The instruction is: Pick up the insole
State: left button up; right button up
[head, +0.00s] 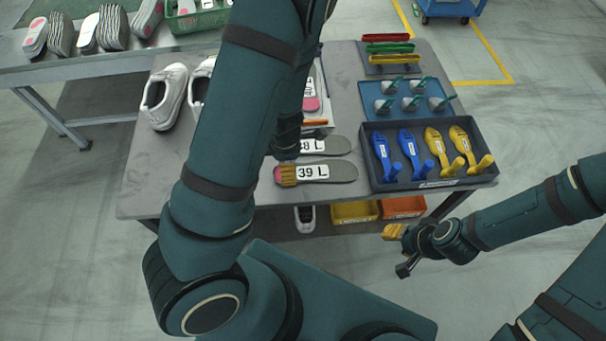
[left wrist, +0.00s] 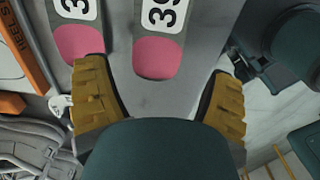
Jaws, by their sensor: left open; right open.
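A grey insole (head: 338,173) with a pink heel and a white "39 L" label lies flat on the grey table (head: 155,200). A second insole (head: 338,144) lies just behind it, its heel end hidden by my left arm. My left gripper (head: 287,176) is at the heel of the near insole. In the left wrist view that heel (left wrist: 157,62) lies ahead between the open, empty fingers, and the other insole (left wrist: 80,38) is by the left finger. I cannot tell whether any finger touches. My right gripper (head: 398,249) is open and empty, in front of the table.
A dark tray (head: 440,183) with blue and yellow shoe-shaped tools stands right of the insoles. Behind it are a blue tray (head: 375,101) and a rack of coloured bars (head: 390,50). White shoes (head: 166,98) stand at the left. Bins (head: 355,211) sit under the table.

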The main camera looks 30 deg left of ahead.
aim_at(316, 172)
pick_arm(q)
jog(key=f+b, duration=0.2)
jog(key=f, duration=0.1)
jog(key=f+b, duration=0.1)
jog(key=f, duration=0.1)
jog(key=shift+w+d+f, duration=0.1)
jog(key=shift+w, duration=0.2)
jog(key=c, duration=0.9)
